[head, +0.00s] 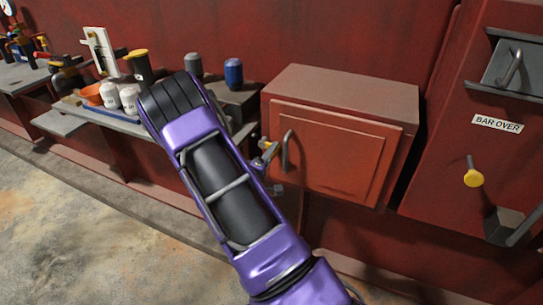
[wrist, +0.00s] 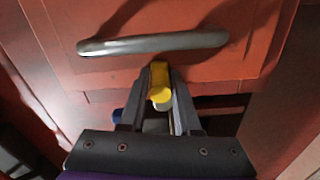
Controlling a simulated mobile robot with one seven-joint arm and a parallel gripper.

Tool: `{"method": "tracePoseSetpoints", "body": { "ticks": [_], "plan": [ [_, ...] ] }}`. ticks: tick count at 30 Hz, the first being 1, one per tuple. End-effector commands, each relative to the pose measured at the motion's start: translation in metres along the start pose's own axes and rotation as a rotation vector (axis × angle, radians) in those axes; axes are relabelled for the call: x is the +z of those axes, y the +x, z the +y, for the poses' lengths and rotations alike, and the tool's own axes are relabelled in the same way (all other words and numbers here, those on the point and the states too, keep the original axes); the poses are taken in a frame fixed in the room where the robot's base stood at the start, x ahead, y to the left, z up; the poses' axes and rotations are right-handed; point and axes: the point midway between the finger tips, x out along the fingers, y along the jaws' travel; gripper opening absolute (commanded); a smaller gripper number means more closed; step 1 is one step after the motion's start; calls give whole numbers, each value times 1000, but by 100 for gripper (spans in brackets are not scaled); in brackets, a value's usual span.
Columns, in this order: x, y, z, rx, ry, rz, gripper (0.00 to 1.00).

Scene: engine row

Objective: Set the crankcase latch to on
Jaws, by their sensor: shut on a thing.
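A red cabinet (head: 335,150) on the wall has a door with a grey bar handle (head: 287,152), which also crosses the upper part of the wrist view (wrist: 150,43). A small yellow latch piece (head: 267,145) shows at the left edge of the door. In the wrist view the yellow piece (wrist: 160,84) is between the fingers of my gripper (wrist: 159,92), just below the handle. My gripper (head: 262,162) is shut on it. No latch label is readable.
At right, a panel marked BAR OVER (head: 497,125) carries a yellow-knobbed lever (head: 473,178). Open floor lies in front.

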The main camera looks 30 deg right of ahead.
Motion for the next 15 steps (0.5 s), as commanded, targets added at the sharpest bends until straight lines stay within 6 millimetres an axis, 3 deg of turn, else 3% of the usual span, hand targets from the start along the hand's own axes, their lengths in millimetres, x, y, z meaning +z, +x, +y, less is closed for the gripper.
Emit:
{"method": "tracePoseSetpoints", "body": {
  "ticks": [15],
  "plan": [
    [-2, 0, 1, 5, 39, 3, 0]
  ]
}}
